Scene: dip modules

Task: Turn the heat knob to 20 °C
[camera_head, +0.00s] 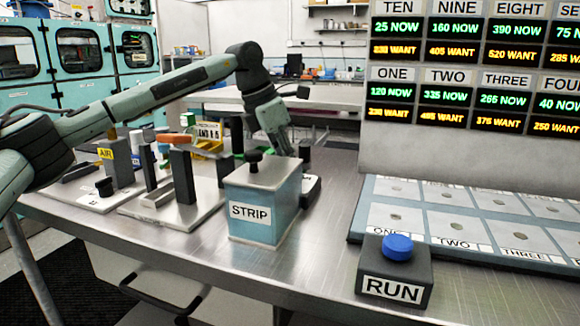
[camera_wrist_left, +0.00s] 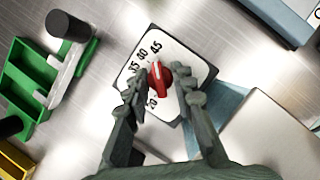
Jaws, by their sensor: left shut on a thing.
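The red heat knob (camera_wrist_left: 158,80) sits on a white dial plate (camera_wrist_left: 190,58) with a dark edge. The readable marks include 20 on the near side and 35, 40 and 45 on the far side. A pale mark on the knob points roughly toward 45. My left gripper (camera_wrist_left: 157,92) has a finger on each side of the knob and is shut on it. In the head view my left gripper (camera_head: 288,150) reaches down behind the STRIP box (camera_head: 262,205), which hides most of the dial unit (camera_head: 311,188). My right gripper is in neither view.
A green holder (camera_wrist_left: 28,82) and a dark post (camera_wrist_left: 67,25) stand left of the dial in the wrist view. In the head view, the RUN button box (camera_head: 395,285) and a numbered tray (camera_head: 455,260) are at the right. Bare steel bench lies between.

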